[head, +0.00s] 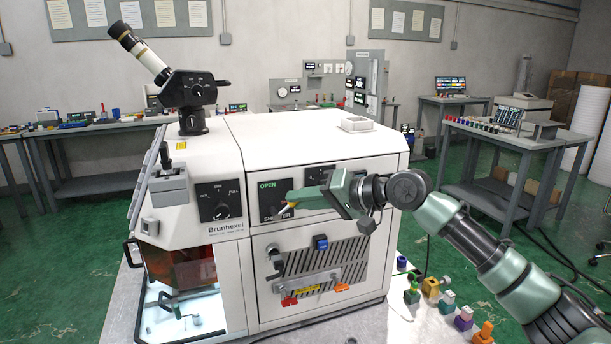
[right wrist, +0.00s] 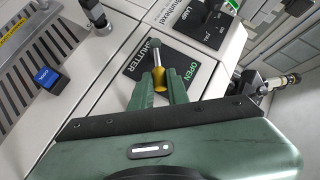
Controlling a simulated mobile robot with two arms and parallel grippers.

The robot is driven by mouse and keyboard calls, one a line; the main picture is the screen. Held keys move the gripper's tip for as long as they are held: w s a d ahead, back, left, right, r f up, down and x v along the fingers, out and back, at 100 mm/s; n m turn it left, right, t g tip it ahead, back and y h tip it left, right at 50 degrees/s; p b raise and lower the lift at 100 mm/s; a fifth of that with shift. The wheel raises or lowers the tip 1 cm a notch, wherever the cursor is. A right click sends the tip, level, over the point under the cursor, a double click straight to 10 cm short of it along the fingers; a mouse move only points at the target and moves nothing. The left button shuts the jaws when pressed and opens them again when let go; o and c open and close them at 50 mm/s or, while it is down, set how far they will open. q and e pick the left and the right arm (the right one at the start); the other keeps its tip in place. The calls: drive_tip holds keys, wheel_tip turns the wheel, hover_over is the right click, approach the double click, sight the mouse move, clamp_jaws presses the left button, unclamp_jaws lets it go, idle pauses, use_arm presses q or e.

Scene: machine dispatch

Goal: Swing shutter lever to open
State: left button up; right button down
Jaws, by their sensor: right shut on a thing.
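The shutter lever (right wrist: 158,62) is a short metal rod with a yellow part, on a black panel (right wrist: 150,55) lettered SHUTTER and OPEN. My right gripper (head: 297,201) reaches in from the right. In the right wrist view its green fingers (right wrist: 159,88) stand on either side of the lever, shut on its yellow part. The fingers hide part of the lever. My left gripper is not in view.
A LAMP knob panel (head: 219,200) sits left of the shutter panel. A blue knob (head: 320,242) and a vented plate (head: 310,270) are below. A microscope eyepiece (head: 140,52) rises from the machine top. Small coloured parts (head: 430,288) stand on the surface at right.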

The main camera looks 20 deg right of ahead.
drive_tip(key=a+r+n+h+p, duration=0.1)
drive_tip(key=p, duration=0.3)
drive_tip(key=a+r+n+h+p, duration=0.1)
drive_tip(key=h+p, duration=0.1)
drive_tip(key=p, duration=0.3)
drive_tip(key=a+n+g+h+p, duration=0.1)
drive_tip(key=h+p, duration=0.1)
drive_tip(key=p, duration=0.2)
drive_tip(key=shift+s+a+r+n+p, duration=0.1)
drive_tip(key=shift+a+r+n+p, duration=0.2)
drive_tip(key=shift+r, duration=0.1)
drive_tip(key=shift+a+n+h+p, duration=0.35)
drive_tip(key=shift+h+p, duration=0.15)
drive_tip(key=shift+h, duration=0.1)
drive_tip(key=shift+a+f+n+h, duration=0.25)
drive_tip(key=shift+a+n+h, duration=0.15)
drive_tip(key=shift+h, duration=0.4)
drive_tip(key=shift+s+f+p, duration=0.1)
drive_tip(key=shift+p, duration=0.2)
drive_tip(key=c, duration=1.5)
unclamp_jaws()
drive_tip(key=shift+o, duration=0.7)
drive_tip(key=shift+a, duration=0.1)
drive_tip(key=shift+r, duration=0.2)
